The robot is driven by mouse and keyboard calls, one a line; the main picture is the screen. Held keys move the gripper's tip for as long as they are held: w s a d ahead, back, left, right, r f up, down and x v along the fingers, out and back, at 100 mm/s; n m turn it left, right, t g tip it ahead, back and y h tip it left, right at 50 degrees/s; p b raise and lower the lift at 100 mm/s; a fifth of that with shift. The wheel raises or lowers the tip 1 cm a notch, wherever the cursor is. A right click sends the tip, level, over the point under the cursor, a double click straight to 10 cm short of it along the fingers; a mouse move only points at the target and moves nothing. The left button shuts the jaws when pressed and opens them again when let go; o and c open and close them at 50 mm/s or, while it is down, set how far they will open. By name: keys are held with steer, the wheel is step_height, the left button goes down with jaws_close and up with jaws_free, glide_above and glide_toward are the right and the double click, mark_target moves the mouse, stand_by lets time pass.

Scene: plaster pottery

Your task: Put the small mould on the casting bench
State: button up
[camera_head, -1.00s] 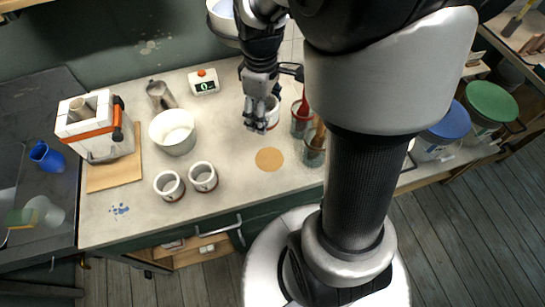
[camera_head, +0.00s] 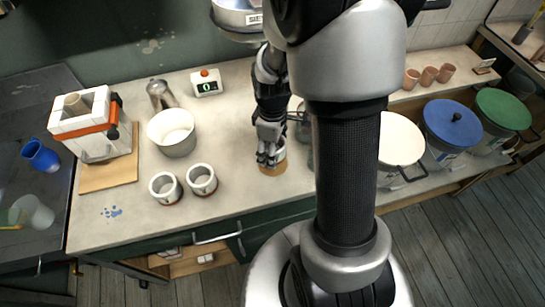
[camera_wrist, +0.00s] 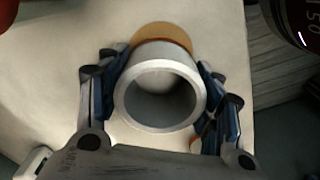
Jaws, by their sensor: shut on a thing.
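A small white round mould (camera_wrist: 160,95) with an open top is held upright between the two fingers of my gripper (camera_head: 270,160), seen in the wrist view. In the head view my fingers mostly hide it. It is over a round tan disc (camera_head: 264,173) on the pale casting bench (camera_head: 232,130). In the wrist view the disc (camera_wrist: 160,32) shows past the mould's far side. I cannot tell whether the mould touches it. Two similar white pots with reddish bases, one left (camera_head: 166,187) and one right (camera_head: 202,180), stand to the left.
A white bucket (camera_head: 172,133), a metal jug (camera_head: 160,94) and a small display box (camera_head: 206,83) stand behind on the left. A strapped white block mould (camera_head: 86,122) sits on a board (camera_head: 106,175). Jars right of my gripper are mostly hidden by my arm. Lidded tubs (camera_head: 451,125) stand at right.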

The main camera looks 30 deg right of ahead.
steer(key=shift+f+b, duration=0.6)
steer(key=shift+f, duration=1.3)
steer(key=shift+f, duration=0.1)
steer(key=o, duration=1.2)
